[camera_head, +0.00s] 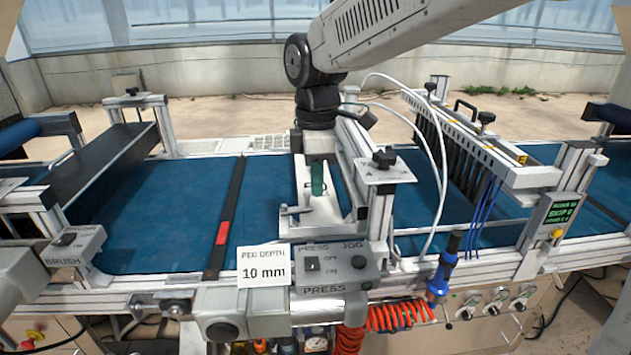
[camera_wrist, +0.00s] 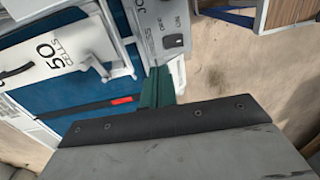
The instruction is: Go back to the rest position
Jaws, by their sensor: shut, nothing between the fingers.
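My gripper (camera_head: 318,190) hangs from my arm over the middle of the tray seeder line, in front of the press station. Its green fingers are together with nothing between them. They point down near a light metal plate with a small handle (camera_head: 296,209). In the wrist view my gripper (camera_wrist: 158,75) shows as green fingers beyond the dark edge of my wrist, beside the press control box (camera_wrist: 160,30). I cannot tell whether the fingertips touch anything. No rest position marker shows.
A blue belt (camera_head: 150,215) runs left to right. The press frame (camera_head: 380,200) and white hoses stand close to the right. A dark bar with a red mark (camera_head: 222,233) crosses the belt on the left. A "PEG DEPTH 10 mm" sign (camera_head: 264,266) stands at the front.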

